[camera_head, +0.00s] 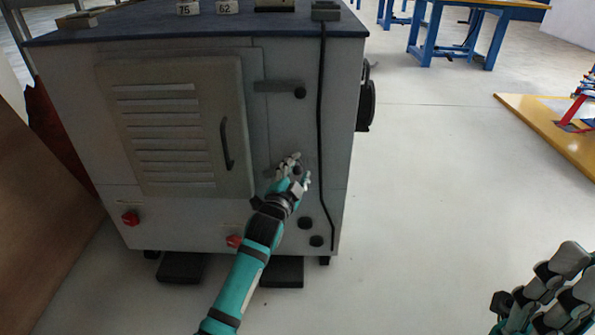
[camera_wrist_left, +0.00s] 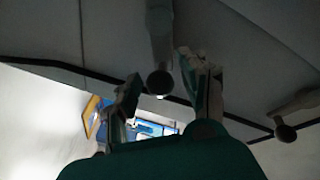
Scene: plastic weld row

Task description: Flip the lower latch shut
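The lower latch (camera_wrist_left: 160,45) sits on the grey cabinet (camera_head: 210,225), to the right of its louvred door (camera_head: 165,120). In the head view my left gripper (camera_head: 295,168) mostly covers this latch. In the left wrist view its bar ends in a dark round knob between my two spread fingers (camera_wrist_left: 165,90). The gripper is open; I cannot tell whether a finger touches the knob. The upper latch (camera_head: 275,86) lies level above, its knob at the right end; it also shows in the left wrist view (camera_wrist_left: 287,128). My right gripper (camera_head: 545,295) is at the lower right, its fingers unclear.
A black door handle (camera_head: 226,145) is left of the latches. A black cable (camera_head: 320,130) runs down the cabinet's right side. The floor (camera_head: 430,170) to the right is clear.

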